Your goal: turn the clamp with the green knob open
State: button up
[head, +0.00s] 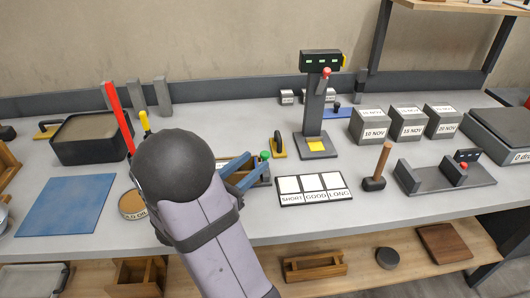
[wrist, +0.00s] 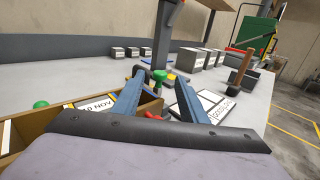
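A green knob (head: 264,155) shows in the head view just past the fingertips of my gripper (head: 250,166). In the wrist view a green knob (wrist: 159,76) appears between the two blue fingers of my gripper (wrist: 159,82), near their tips. The fingers are spread apart with nothing held; contact with the knob cannot be told. The wooden mould box (wrist: 62,128) lies at the left in the wrist view. The clamp's body is mostly hidden.
The label board (head: 315,196) lies right of my gripper, with a wooden-handled hammer (head: 377,170) beyond it. A dark post stand (head: 313,110) rises behind. Grey labelled cubes (head: 406,122) sit farther right.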

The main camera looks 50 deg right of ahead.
aim_at(262, 156)
jog(key=shift+d+p, duration=0.4)
jog(key=shift+d, duration=2.7)
